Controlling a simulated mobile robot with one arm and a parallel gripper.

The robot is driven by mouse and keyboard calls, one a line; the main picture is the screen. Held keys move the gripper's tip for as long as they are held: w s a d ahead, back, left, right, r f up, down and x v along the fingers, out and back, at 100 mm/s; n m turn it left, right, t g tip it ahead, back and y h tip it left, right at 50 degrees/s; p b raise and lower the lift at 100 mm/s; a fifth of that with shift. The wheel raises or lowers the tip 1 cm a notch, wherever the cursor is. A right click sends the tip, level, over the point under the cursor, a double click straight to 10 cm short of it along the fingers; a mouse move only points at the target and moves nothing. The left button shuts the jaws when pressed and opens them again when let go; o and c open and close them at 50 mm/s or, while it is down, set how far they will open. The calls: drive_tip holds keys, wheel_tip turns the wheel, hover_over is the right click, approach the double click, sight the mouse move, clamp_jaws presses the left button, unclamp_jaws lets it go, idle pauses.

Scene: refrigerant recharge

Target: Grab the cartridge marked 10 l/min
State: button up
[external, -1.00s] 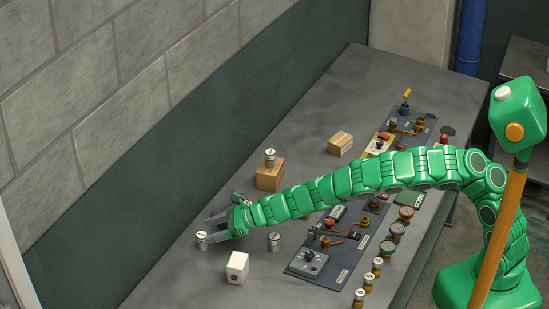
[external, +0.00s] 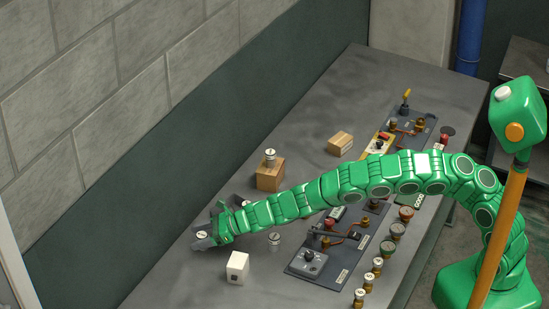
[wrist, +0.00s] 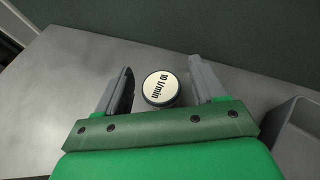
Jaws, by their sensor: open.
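The cartridge marked 10 l/min (wrist: 161,88) has a round cream top with a dark rim. In the wrist view it stands between the two grey fingers of my gripper (wrist: 160,86), with a visible gap on each side. My gripper is open and its fingers reach down on either side of the cartridge. In the external view my gripper (external: 208,233) is low over the table's left part, and the cartridge's pale top (external: 202,234) shows between the fingers.
A white block (external: 237,268) is in front. Several small round parts line the table's right edge. A dark wall runs behind the table.

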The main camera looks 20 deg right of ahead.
drive_tip(key=shift+w+a+f, duration=0.2)
drive_tip(key=shift+a+f, duration=0.1)
drive_tip(key=shift+a, duration=0.15)
drive_tip(key=c, duration=1.1)
